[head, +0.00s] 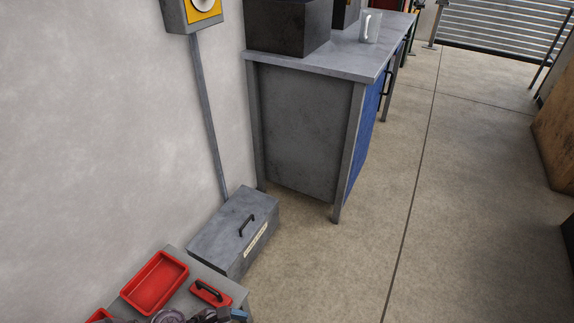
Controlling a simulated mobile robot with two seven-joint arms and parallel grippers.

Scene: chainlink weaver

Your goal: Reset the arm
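Neither of my grippers can be made out in the head view. At the bottom edge, a cluster of dark and metallic parts (170,316) with a small blue piece at its right is cut off by the frame. I cannot tell what it is.
A low grey surface at the bottom left holds a red tray (155,283) and a red item with a black handle (211,293). A grey toolbox (236,231) stands beside it. A workbench (345,50) bears dark boxes (288,27) and a mug (371,27). The floor (460,220) is clear.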

